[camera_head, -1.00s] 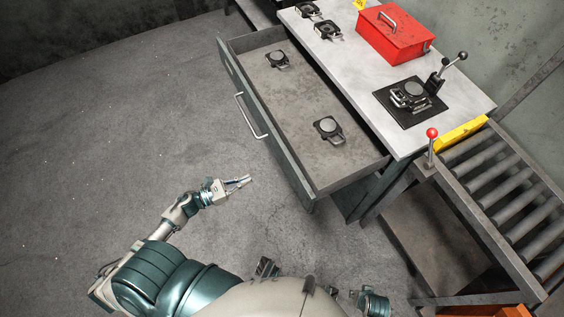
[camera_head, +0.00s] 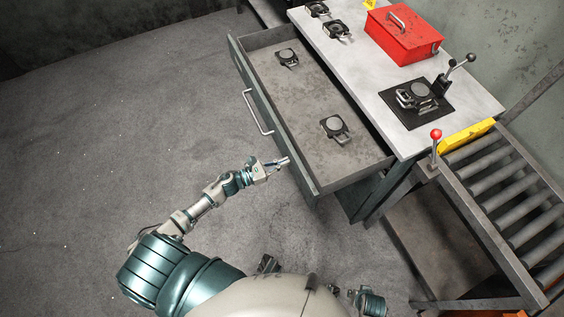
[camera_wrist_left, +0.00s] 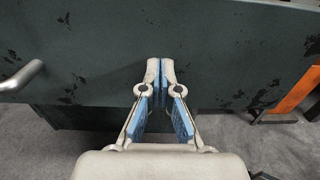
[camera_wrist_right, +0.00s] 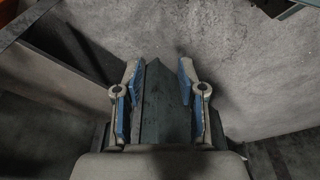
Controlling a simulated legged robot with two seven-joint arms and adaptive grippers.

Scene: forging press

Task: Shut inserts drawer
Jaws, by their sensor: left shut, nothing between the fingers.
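The inserts drawer (camera_head: 290,128) stands pulled out from the workbench, its dark front facing left. Two dark inserts, one far (camera_head: 288,58) and one near (camera_head: 335,129), lie in it. Its bar handle (camera_head: 257,112) shows on the front and at the left edge of the left wrist view (camera_wrist_left: 22,76). My left gripper (camera_head: 284,162) is shut and empty, close to the near part of the drawer front; I cannot tell whether it touches. The drawer front (camera_wrist_left: 100,50) fills much of the left wrist view. My right gripper (camera_wrist_right: 157,85) is open, low beside my body.
The workbench top (camera_head: 365,75) carries a red box (camera_head: 402,36), more inserts (camera_head: 336,29) and a black fixture with a lever (camera_head: 418,98). A roller conveyor (camera_head: 510,190) with a red-knobbed lever (camera_head: 436,140) stands at right. The floor left of the drawer is clear.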

